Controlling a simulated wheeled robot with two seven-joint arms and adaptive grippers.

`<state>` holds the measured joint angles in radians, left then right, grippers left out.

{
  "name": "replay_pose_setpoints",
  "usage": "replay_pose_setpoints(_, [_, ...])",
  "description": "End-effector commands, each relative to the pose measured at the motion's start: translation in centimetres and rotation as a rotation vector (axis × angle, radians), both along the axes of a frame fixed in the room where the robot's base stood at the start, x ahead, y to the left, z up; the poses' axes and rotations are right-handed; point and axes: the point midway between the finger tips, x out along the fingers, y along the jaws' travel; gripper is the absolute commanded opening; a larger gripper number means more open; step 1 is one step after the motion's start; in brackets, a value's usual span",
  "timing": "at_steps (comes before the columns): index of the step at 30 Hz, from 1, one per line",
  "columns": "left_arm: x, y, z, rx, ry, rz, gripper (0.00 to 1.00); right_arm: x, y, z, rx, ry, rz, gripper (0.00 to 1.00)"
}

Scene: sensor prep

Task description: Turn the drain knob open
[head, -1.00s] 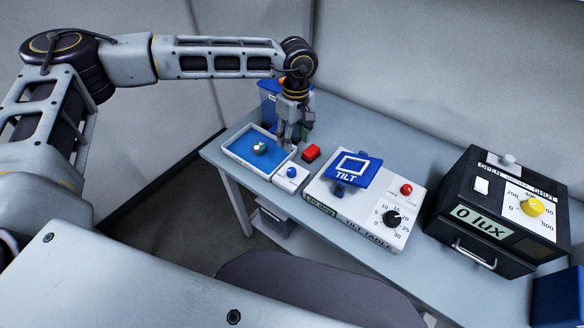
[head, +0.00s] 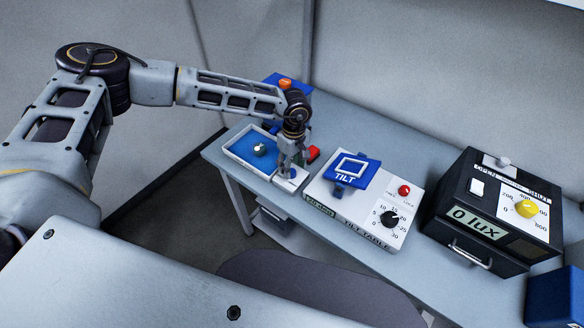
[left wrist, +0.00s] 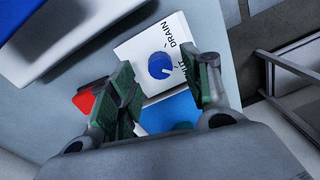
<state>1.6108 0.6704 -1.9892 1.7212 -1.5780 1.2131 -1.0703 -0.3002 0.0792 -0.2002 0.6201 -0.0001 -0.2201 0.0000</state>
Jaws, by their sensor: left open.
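The drain knob is a round blue dial with a white pointer mark. In the left wrist view the drain knob (left wrist: 160,64) sits on a white box (left wrist: 140,46) lettered DRAIN. In the head view the box (head: 290,185) stands at the right end of a blue-floored tray (head: 236,155), and the gripper largely hides the knob. My left gripper (head: 289,170) points down over the box. In the left wrist view its open fingers (left wrist: 166,72) are on either side of the knob, apart from it, with nothing held. My right gripper is in neither view.
A red block (head: 314,153) stands close behind the gripper. The tilt table (head: 330,194) is just right of the drain box. A black lux box (head: 470,240) stands further right. A small round object (head: 260,150) lies in the tray.

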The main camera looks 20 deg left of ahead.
Motion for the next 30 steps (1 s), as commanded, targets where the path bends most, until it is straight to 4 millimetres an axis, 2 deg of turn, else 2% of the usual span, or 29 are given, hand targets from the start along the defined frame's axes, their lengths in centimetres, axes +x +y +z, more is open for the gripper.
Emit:
replay_pose_setpoints(7, [-0.1, 0.0, -2.1, 0.001, 0.001, 0.000, 0.49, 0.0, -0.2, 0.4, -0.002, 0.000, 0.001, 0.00])
replay_pose_setpoints(19, [-0.1, 0.1, -2.5, 0.000, 0.000, 0.001, 0.49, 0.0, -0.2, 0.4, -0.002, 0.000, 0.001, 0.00])
replay_pose_setpoints(30, [-0.1, 0.1, -2.5, 0.000, 0.000, 0.001, 0.02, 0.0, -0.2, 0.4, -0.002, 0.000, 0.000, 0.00])
